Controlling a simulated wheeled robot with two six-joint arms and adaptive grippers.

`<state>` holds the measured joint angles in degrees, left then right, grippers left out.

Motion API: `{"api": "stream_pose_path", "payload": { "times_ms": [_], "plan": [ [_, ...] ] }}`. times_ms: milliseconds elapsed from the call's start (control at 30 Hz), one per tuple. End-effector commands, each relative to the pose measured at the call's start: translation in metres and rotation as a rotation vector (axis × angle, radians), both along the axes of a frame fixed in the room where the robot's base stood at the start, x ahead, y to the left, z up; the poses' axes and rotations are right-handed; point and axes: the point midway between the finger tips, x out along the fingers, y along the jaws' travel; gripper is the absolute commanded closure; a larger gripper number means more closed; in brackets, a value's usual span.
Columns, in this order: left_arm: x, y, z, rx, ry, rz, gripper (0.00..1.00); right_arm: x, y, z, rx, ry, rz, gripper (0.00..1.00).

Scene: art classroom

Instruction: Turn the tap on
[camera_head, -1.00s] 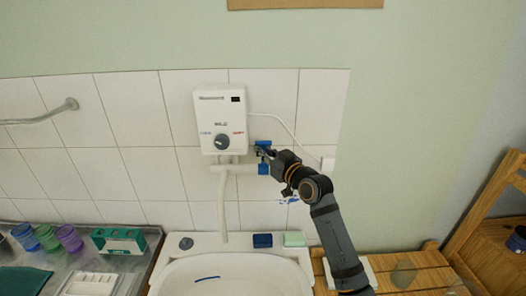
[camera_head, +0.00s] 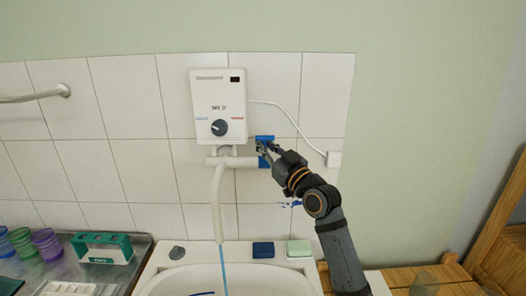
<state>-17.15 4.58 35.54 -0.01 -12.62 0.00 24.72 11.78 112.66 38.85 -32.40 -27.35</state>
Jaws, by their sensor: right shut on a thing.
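The tap's blue handle (camera_head: 264,139) is at the right end of a white pipe under the white water heater (camera_head: 219,105). My right gripper (camera_head: 266,150) is at the blue handle and shut on it, its fingers partly hiding it. The white spout (camera_head: 217,205) hangs down over the white sink (camera_head: 180,282). A thin blue stream of water (camera_head: 223,265) runs from the spout end into the sink. My left gripper is not in view.
A blue sponge (camera_head: 263,250) and a pale green soap block (camera_head: 299,248) lie on the sink's back edge. Coloured cups (camera_head: 46,243) and a green box (camera_head: 102,247) stand on the metal counter at left. A wooden bench (camera_head: 440,277) is at right.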

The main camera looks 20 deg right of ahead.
Motion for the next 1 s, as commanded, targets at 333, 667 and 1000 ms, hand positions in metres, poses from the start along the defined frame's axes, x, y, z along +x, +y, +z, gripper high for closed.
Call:
{"api": "stream_pose_path", "payload": {
  "times_ms": [333, 667, 1000],
  "plan": [
    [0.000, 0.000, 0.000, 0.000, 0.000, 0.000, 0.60, 0.001, 0.000, -0.004, 0.000, 0.011, 0.001, 0.68],
    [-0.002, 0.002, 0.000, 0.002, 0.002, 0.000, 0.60, -0.002, -0.001, -0.003, -0.001, 0.007, -0.001, 0.67],
    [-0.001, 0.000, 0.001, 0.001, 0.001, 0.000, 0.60, -0.053, -0.020, -0.020, -0.009, 0.010, -0.004, 0.67]
  ]
}}
